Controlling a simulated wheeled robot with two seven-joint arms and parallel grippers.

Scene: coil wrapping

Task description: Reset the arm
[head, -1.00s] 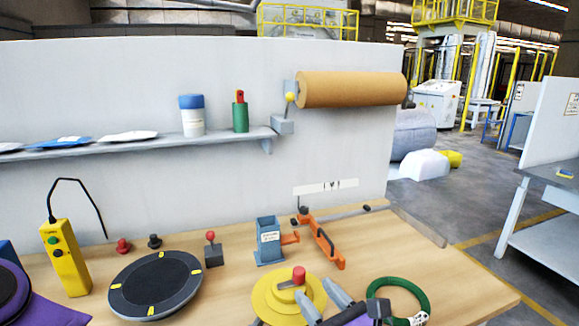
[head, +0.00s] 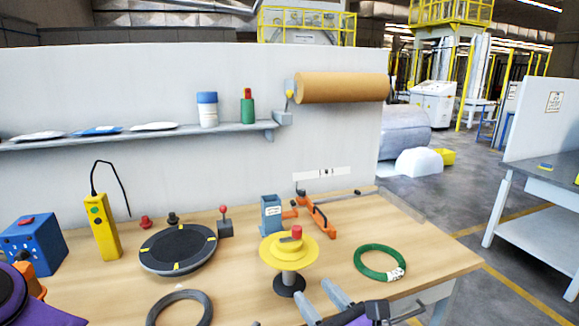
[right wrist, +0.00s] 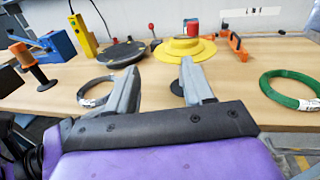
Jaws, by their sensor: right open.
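My right gripper (head: 318,290) is at the bottom of the head view, near the table's front edge. Its two grey fingers are apart with nothing between them, as the right wrist view (right wrist: 159,70) also shows. A green coil (head: 362,270) lies flat on the table to its right, apart from it. A dark coil (head: 153,312) lies to its left, partly cut off by the frame. A yellow disc stand with a red knob (head: 270,251) stands just beyond the fingers.
A black turntable (head: 178,249), yellow pendant (head: 102,232) and blue box (head: 36,247) stand on the left. A blue holder (head: 271,213) and orange clamp (head: 322,219) stand at the back. A brown roll (head: 343,88) hangs on the wall. Bare wood surrounds the green coil.

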